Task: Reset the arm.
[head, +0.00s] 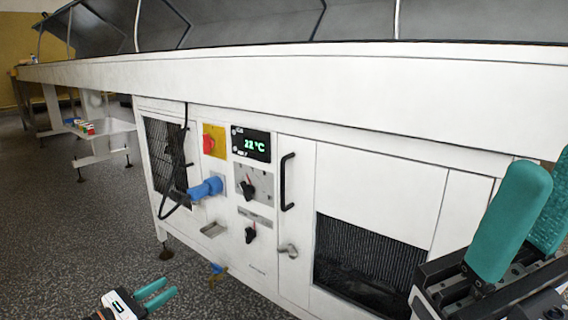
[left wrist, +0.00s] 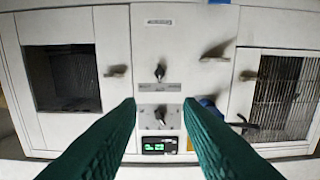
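My left gripper (head: 170,286) is at the bottom left of the head view, pointing towards the machine's control panel. Its two teal fingers are apart with nothing between them. In the left wrist view the fingers (left wrist: 160,105) frame the panel, which appears upside down, with clear space between them and the panel. My right gripper (head: 531,190) is large and close at the right edge of the head view, its teal fingers pointing up. They look apart, with nothing seen between them; part of the far finger is cut off by the frame.
The white machine (head: 300,90) fills the view. Its panel has a green 22 °C display (head: 251,144), a red-and-yellow switch (head: 212,141), black knobs (head: 248,188) and a blue plug (head: 205,189). A black door handle (head: 287,181) sticks out. Grey floor (head: 80,230) is clear at left.

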